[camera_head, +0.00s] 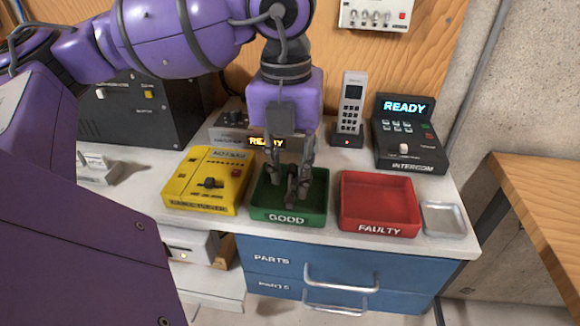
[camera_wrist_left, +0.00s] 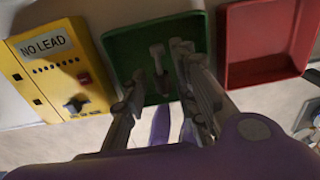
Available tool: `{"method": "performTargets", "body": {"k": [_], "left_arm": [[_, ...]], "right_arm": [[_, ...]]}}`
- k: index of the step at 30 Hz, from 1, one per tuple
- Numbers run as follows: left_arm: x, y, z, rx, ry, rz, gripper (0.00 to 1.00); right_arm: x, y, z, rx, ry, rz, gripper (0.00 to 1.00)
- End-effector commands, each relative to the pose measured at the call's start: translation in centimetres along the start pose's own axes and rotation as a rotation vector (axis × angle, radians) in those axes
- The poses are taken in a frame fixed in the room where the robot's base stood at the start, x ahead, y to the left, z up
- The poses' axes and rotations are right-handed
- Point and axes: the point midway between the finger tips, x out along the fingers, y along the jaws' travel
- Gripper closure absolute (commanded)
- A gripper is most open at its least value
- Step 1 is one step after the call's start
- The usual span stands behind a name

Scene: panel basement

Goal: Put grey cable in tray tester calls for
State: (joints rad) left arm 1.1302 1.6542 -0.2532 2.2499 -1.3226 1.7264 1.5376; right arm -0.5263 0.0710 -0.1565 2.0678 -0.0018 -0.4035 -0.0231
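My left gripper (camera_head: 291,172) points down over the green tray marked GOOD (camera_head: 290,217). Its fingers are spread and look open. A small dark grey piece (camera_head: 291,192), probably the grey cable or its plug, shows in the tray between the fingers. In the left wrist view the grey piece (camera_wrist_left: 158,68) appears between the fingers with gaps at both sides; most of any cable is hidden. The yellow cable tester (camera_head: 208,181) stands left of the green tray, and its display reads NO LEAD in the left wrist view (camera_wrist_left: 46,46). The red tray marked FAULTY (camera_head: 380,198) is empty.
A small metal dish (camera_head: 444,219) sits right of the red tray. Behind stand a cordless phone (camera_head: 350,110), an intercom (camera_head: 404,135) and a box with a lit display (camera_head: 235,135). Blue drawers (camera_head: 330,270) are below the worktop. A wooden surface (camera_head: 545,200) is at right.

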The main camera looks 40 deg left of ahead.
Motion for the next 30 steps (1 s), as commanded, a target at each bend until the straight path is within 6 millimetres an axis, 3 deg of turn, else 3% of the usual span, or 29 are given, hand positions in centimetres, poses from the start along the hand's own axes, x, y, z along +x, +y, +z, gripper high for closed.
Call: {"method": "performTargets", "body": {"k": [5,18,24,30], "left_arm": [[-2.2,-0.1,0.1,-0.001,-0.005,-0.004,0.73],[-11.3,-0.1,0.0,0.001,-0.002,-0.004,0.73],[-13.0,-0.1,0.0,0.000,0.000,-0.001,0.73],[-13.1,-0.1,0.0,0.000,0.001,0.001,0.73]], "right_arm": [[-0.6,0.1,-1.0,0.000,0.013,0.001,1.00],[-1.3,0.3,-1.4,0.000,0.014,0.005,1.00],[-1.5,0.4,-1.3,0.001,0.011,0.007,1.00],[-1.5,0.5,-1.2,0.001,0.009,0.008,1.00]]}}
